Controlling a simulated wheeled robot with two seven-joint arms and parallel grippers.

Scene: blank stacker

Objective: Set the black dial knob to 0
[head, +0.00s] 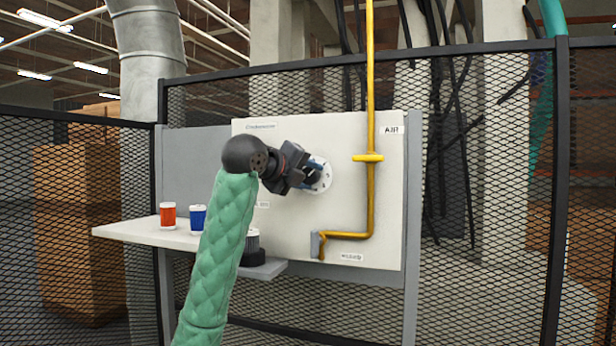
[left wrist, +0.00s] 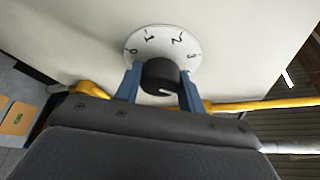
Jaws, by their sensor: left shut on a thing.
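The black dial knob (left wrist: 160,76) sits on a round white dial plate (left wrist: 165,42) marked 0, 1, 2 and 3. A short white line shows on the knob's face; I cannot tell surely which number it points to. My left gripper (left wrist: 161,84) is shut on the knob, one blue finger on each side. In the head view my left gripper (head: 311,175) is at the panel and hides the knob; the right part of the dial plate (head: 325,181) shows behind it. My right gripper is not in view.
The pale panel (head: 340,225) carries a yellow pipe (head: 371,110) with a handle, right of the dial. A red container (head: 168,215) and a blue container (head: 198,217) stand on a white shelf (head: 125,230) at left. Black mesh fencing surrounds the panel.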

